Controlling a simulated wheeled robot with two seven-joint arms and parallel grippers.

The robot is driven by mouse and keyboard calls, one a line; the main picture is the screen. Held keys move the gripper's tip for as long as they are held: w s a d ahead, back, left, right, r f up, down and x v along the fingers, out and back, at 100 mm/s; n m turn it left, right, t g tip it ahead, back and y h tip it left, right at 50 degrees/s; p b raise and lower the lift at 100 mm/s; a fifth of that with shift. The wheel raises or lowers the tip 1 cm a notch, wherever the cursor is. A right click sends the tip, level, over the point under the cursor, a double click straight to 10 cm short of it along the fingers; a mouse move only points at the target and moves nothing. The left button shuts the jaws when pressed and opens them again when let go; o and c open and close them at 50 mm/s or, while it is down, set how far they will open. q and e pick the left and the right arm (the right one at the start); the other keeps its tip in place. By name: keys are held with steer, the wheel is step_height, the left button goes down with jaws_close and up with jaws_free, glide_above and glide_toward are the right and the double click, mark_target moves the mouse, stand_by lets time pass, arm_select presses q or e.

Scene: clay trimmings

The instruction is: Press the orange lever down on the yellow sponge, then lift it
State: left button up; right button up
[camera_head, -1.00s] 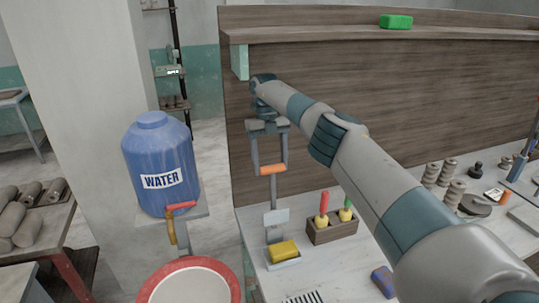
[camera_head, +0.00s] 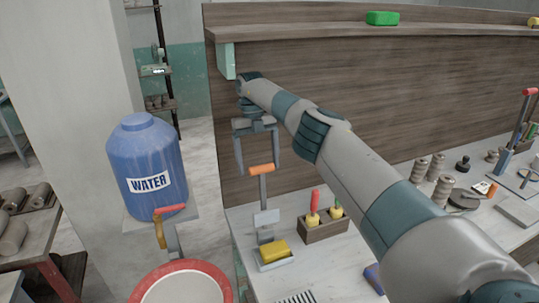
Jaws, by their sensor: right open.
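The orange lever handle (camera_head: 261,170) sits on top of a grey upright stem with a pale plate (camera_head: 267,217) lower down. The yellow sponge (camera_head: 274,251) lies in a small light tray (camera_head: 275,264) below it, and a gap shows between plate and sponge. My right gripper (camera_head: 258,168) points down over the handle, its jaws open with one finger at each side of the handle. I cannot tell whether a finger touches it. My left gripper is out of view.
A wooden block (camera_head: 325,229) with red and green handled tools stands right of the lever. A blue water barrel (camera_head: 155,165) with a red tap and a red-rimmed basin (camera_head: 185,283) are at left. A wooden back panel (camera_head: 400,90) rises behind the workbench.

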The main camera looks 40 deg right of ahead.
steer(key=s+d+r+b, duration=0.5)
steer(key=s+r, duration=0.4)
steer(key=r, duration=0.1)
steer(key=shift+s+d+r, duration=0.2)
steer(key=shift+s+d, duration=0.15)
stand_by(0.9)
stand_by(0.3)
stand_by(0.4)
